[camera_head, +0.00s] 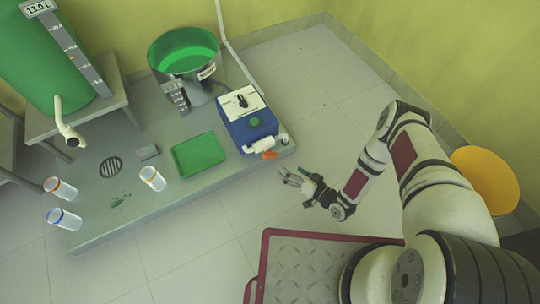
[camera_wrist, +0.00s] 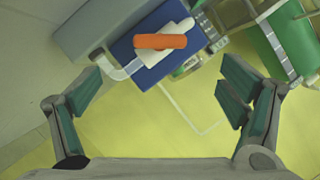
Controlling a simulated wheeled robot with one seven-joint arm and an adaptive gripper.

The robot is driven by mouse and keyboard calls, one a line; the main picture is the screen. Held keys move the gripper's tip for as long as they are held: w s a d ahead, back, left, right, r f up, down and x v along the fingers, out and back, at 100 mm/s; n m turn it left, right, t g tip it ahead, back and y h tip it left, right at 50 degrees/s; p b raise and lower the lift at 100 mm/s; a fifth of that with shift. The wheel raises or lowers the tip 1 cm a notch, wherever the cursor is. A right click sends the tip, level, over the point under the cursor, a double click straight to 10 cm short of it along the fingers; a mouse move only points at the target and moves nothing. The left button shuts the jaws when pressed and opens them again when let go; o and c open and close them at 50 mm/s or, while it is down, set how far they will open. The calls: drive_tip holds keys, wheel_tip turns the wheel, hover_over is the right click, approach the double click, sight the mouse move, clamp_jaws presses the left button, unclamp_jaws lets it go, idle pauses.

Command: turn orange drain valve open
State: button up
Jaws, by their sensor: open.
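The orange drain valve (camera_head: 269,155) is a small handle on a white pipe fitting low on the front of the blue pump box (camera_head: 252,128). In the wrist view the orange handle (camera_wrist: 160,41) lies crosswise in the picture, above the middle, over the white fitting (camera_wrist: 150,58) and the blue box (camera_wrist: 152,70). My gripper (camera_head: 290,176) is in front of and to the right of the valve in the head view, apart from it. In the wrist view my gripper (camera_wrist: 160,92) is open, with its fingers wide apart and nothing between them.
A grey platform (camera_head: 222,168) carries the box, a green tray (camera_head: 198,154), a bucket with green liquid (camera_head: 186,60) and a white cup (camera_head: 152,178). A large green tank (camera_head: 45,65) stands at the left. A red-framed plate (camera_head: 315,270) lies in front. Floor around my gripper is clear.

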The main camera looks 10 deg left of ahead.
sight(272, 157)
drive_tip(key=b+x, duration=0.4)
drive_tip(key=x, duration=0.8)
drive_tip(key=shift+w+a+f+b, duration=0.15)
drive_tip(key=shift+w+a+b, duration=0.1)
drive_tip(key=shift+b, duration=0.1)
drive_tip(key=c, duration=1.2)
